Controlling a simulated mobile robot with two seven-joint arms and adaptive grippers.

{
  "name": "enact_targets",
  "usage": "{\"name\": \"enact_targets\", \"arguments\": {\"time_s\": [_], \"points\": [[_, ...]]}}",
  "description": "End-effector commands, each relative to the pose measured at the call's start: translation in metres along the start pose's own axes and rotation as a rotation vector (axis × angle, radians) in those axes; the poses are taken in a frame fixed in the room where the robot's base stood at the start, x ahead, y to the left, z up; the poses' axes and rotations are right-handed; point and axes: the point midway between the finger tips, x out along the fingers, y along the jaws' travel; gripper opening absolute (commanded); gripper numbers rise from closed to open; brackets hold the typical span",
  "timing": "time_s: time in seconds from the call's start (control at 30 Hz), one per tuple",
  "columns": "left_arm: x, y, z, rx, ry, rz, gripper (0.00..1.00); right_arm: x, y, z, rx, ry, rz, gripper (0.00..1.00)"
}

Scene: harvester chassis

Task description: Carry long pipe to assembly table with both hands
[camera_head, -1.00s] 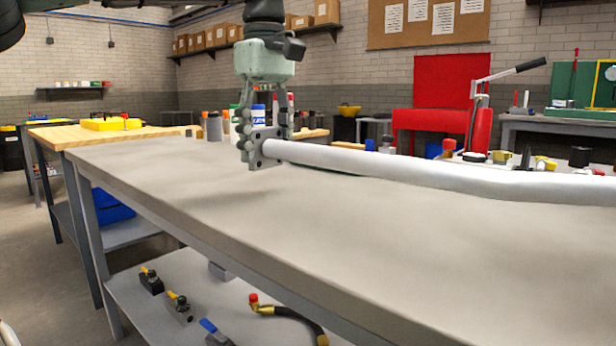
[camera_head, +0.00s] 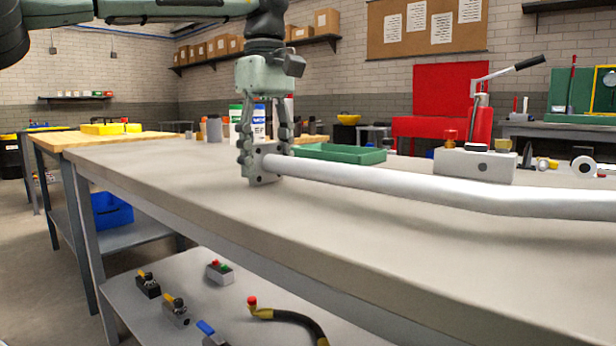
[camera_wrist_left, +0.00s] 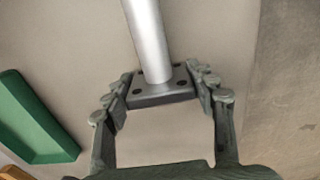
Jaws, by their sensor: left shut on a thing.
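The long pipe (camera_head: 390,181) is silvery white with a slight bend and a square flange (camera_head: 265,165) at its left end. It runs to the right edge of the head view, where its far end is cut off. My left gripper (camera_head: 264,160) points down and is shut on the flange; the left wrist view shows the flange (camera_wrist_left: 160,88) between its fingers (camera_wrist_left: 165,100). The pipe is low over the long grey-topped table (camera_head: 180,175); I cannot tell whether it touches. My right gripper is not in view.
A green tray (camera_head: 335,153) and a grey block with fittings (camera_head: 474,165) are on the table behind the pipe. Several valves and a hose (camera_head: 290,318) lie on the lower shelf. A wooden-topped table (camera_head: 105,140) stands at the far left.

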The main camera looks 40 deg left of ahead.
Motion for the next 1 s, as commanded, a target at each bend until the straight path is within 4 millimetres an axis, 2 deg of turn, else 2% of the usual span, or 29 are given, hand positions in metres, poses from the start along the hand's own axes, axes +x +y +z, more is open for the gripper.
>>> {"name": "enact_targets", "arguments": {"time_s": [0.07, 0.1, 0.23, 0.57, 0.67, 1.0], "points": [[0.006, 0.000, 0.000, 0.000, 0.000, 0.004, 0.00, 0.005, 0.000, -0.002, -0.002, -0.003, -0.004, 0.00], [0.003, 0.000, 0.000, 0.000, 0.000, 0.000, 0.61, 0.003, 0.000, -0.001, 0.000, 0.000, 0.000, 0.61], [0.003, 0.000, 0.000, 0.000, 0.000, 0.000, 0.77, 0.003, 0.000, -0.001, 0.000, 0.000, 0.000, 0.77], [0.001, 0.000, 0.000, 0.000, 0.000, 0.001, 0.77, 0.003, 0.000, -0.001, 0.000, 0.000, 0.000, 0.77], [-0.009, 0.001, 0.000, -0.001, 0.002, 0.002, 0.77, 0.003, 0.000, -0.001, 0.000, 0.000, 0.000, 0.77], [-0.062, 0.001, 0.000, -0.002, 0.002, 0.001, 0.77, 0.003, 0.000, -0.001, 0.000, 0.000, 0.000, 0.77]]}}
